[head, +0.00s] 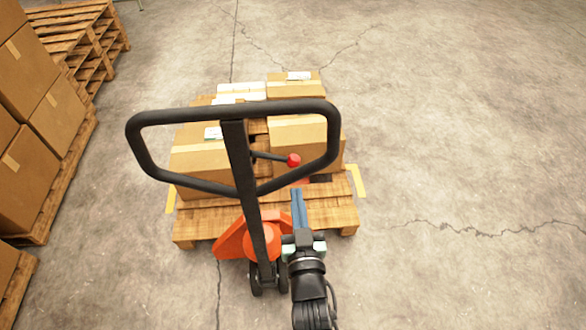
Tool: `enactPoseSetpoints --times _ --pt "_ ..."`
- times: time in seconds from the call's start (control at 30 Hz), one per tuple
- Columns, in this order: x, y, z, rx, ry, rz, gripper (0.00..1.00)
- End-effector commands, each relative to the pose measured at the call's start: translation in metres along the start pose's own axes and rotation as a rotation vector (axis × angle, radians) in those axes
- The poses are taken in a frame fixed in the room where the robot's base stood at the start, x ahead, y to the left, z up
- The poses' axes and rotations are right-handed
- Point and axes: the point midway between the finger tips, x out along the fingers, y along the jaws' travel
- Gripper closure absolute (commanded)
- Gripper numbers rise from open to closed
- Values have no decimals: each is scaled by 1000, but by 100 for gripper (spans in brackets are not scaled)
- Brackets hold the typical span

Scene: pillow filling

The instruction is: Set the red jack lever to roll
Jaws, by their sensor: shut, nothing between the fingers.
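The jack's lever is a short dark rod ending in a red knob (293,160). It sticks out to the right from the handle shaft, inside the black handle loop (333,135). My gripper (298,191) is below the knob and slightly right of it in the picture, pointing up the picture. Its fingers are shut and empty, and a gap shows between their tips and the knob. The orange jack body (232,238) sits low behind the shaft, partly hidden by it and by my arm. I see no lever position marks.
A wooden pallet (205,222) with several cardboard boxes (295,140) stands behind the handle, inside yellow floor marks (357,182). Stacked boxes (57,115) and pallets line the left side. The cracked concrete floor at right is clear.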

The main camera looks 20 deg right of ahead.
Motion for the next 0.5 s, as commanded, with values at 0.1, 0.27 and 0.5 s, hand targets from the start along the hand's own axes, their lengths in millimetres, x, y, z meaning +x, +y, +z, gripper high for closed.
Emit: enactPoseSetpoints --times 0.1,0.27,0.5 --pt "13 -1 -1 1 2 -2 100" --pt "29 -1 -2 0 1 0 100" --pt "54 -1 -2 0 1 1 100"
